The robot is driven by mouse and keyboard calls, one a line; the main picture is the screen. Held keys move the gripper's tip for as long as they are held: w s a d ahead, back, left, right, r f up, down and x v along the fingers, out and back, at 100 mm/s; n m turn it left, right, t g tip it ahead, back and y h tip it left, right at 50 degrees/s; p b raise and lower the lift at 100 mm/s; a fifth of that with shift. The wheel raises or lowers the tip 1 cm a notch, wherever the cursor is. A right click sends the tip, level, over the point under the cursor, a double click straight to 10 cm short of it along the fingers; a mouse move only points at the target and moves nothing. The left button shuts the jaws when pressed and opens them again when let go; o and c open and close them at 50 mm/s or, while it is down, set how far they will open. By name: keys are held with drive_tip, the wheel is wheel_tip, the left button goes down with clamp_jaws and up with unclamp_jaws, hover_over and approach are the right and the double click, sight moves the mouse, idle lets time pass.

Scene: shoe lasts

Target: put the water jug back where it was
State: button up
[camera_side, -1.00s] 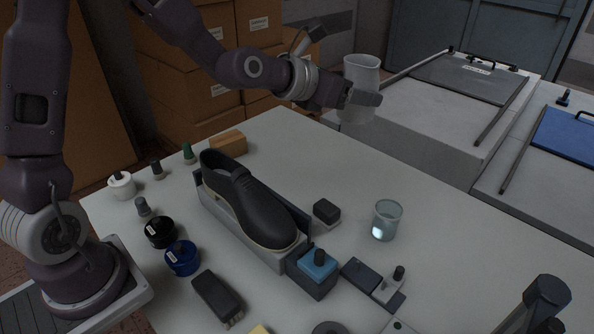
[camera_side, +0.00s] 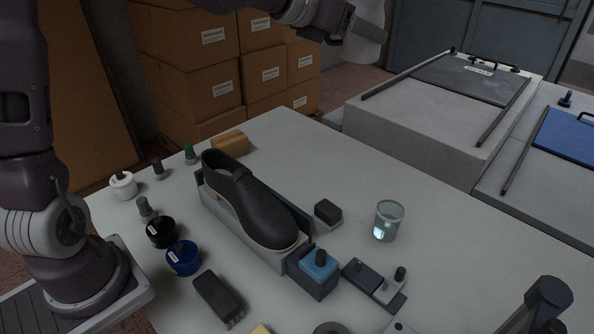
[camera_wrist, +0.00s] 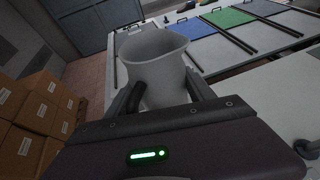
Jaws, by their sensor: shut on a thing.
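The water jug is a pale translucent vessel with a pouring lip. In the wrist view the jug (camera_wrist: 155,62) stands between the two dark fingers of my gripper (camera_wrist: 163,95), which is shut on it. In the side view only the lower part of the jug (camera_side: 366,22) shows at the top edge, beside my gripper (camera_side: 345,20). The jug is held well above the table's far end; its upper part is cut off there.
A black shoe (camera_side: 240,195) on a last stands mid-table. A glass with liquid (camera_side: 387,222) stands to its right. Several jars and a blue-topped block (camera_side: 318,262) surround the shoe. Cardboard boxes (camera_side: 205,75) are stacked behind. Grey bench (camera_side: 415,120) stands at back right.

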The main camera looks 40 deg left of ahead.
drive_tip(key=w+a+m+g+h, duration=0.2)
drive_tip(key=w+a+m+h, duration=0.3)
drive_tip(key=a, duration=0.5)
drive_tip(key=s+a+m+g+h, duration=0.5)
drive_tip(key=a+m+g, duration=0.1)
wheel_tip(320, 180, down, 35)
drive_tip(key=shift+s+a+f, duration=0.1)
drive_tip(key=shift+s+a, duration=0.05)
drive_tip(key=o, duration=1.6)
drive_tip(key=shift+f, duration=0.1)
